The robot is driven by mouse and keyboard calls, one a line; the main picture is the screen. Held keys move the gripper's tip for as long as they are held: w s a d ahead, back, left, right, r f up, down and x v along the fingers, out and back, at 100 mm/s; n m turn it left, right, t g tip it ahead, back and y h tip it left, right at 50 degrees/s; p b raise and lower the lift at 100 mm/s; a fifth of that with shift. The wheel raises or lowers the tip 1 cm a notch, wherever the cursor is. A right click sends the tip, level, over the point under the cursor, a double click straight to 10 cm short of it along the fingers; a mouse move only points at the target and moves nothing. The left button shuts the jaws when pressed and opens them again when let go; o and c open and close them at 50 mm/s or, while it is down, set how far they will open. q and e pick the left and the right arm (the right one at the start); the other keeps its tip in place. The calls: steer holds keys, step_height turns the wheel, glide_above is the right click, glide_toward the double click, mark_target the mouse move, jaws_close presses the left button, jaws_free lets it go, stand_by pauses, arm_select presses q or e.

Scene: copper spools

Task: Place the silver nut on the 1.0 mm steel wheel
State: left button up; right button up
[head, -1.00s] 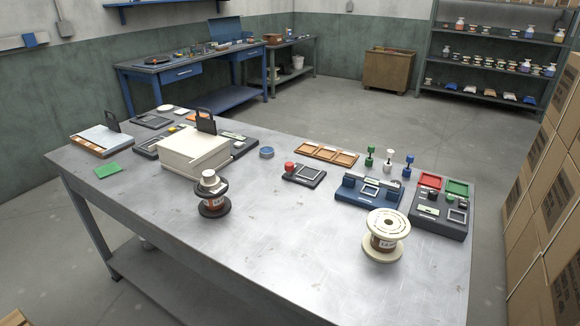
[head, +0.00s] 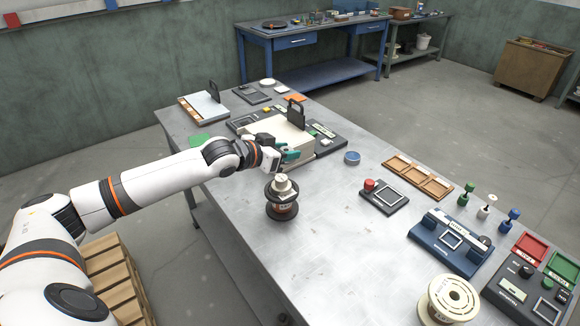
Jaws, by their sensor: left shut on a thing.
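My left gripper (head: 290,156), with teal fingers, is in front of the cream box (head: 272,140) and above and behind the dark-flanged copper spool (head: 282,210). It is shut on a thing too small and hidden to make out. The spool stands upright with a pale stepped cap (head: 282,186) on top, apart from the gripper. I cannot pick out the silver nut or the 1.0 mm steel wheel for certain. Small green (head: 466,193), white (head: 487,207) and blue (head: 509,220) posts stand at the table's right back. My right gripper is out of view.
A cream-flanged spool (head: 448,299) stands at the lower right. A blue device (head: 450,243), a dark red-knobbed device (head: 384,197), a wooden tray (head: 417,178) and a blue round tin (head: 352,158) lie on the metal table (head: 345,245). The table's middle is clear.

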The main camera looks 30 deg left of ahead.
mark_target(281, 178)
arm_select(q)
steer(key=shift+w+a+r, duration=0.4)
steer(key=shift+a+r, duration=0.3)
steer(key=shift+r, duration=0.15)
steer(key=shift+w+a, duration=0.1)
steer(key=shift+a, duration=0.1)
steer(key=shift+y, duration=0.3)
step_height(281, 178, down, 9)
steer(key=shift+r+p, duration=0.15)
steer(key=shift+p, duration=0.6)
steer(key=shift+a+f, duration=0.1)
steer(key=shift+f, duration=0.25)
steer(key=o, duration=1.1)
